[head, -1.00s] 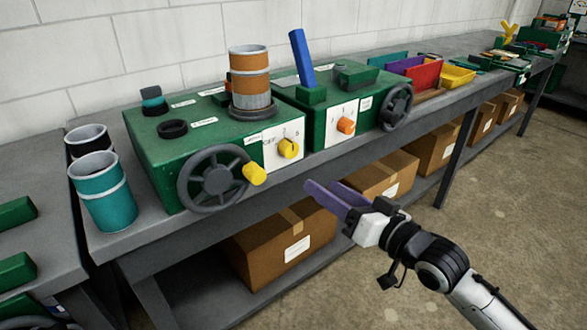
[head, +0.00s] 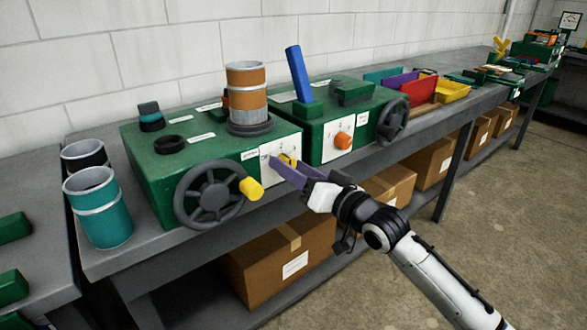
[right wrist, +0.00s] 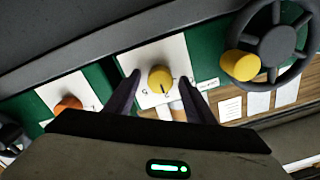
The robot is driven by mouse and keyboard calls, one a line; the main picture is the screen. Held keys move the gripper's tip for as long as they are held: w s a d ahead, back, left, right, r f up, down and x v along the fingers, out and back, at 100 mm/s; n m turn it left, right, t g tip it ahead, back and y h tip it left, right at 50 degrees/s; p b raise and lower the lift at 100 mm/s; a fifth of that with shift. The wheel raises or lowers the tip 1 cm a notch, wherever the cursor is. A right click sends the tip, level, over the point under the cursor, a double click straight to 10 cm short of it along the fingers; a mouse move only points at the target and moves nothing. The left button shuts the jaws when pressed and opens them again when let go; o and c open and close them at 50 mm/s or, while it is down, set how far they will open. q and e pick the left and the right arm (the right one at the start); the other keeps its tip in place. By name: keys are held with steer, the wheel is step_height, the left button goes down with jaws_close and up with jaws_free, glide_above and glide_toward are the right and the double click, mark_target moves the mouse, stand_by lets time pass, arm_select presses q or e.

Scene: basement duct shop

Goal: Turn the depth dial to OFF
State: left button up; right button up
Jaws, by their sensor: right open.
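A yellow dial (head: 288,158) sits on a white plate (head: 268,174) on the front of the left green machine (head: 150,178). My right gripper (head: 279,164) is at this plate, its purple fingers partly covering the dial. In the right wrist view, the open fingers (right wrist: 160,77) stand on either side of the yellow dial (right wrist: 161,80), with a gap on each side. The dial has a dark mark toward the bottom of that picture. The plate's markings are too small or covered to read for certain. My left gripper is not in view.
A dark handwheel (head: 212,192) with a yellow handle (head: 251,188) is just left of the dial. The right machine has an orange dial (head: 343,140) and another handwheel (head: 393,122). Teal (head: 98,208) and orange (head: 246,92) ducts stand nearby. Space in front of the bench is open.

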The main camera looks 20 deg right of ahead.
steer(key=c, duration=1.1)
steer(key=shift+o, duration=0.2)
arm_select(q)
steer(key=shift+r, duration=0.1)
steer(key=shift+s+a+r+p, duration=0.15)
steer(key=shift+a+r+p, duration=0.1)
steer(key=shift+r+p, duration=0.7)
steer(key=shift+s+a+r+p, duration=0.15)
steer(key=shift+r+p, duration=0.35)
steer(key=shift+p, duration=0.8)
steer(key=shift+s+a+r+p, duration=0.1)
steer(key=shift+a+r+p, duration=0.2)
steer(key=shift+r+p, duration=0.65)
arm_select(e)
steer(key=shift+n, duration=5.9)
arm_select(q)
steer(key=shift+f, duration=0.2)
arm_select(e)
steer(key=shift+f, duration=0.1)
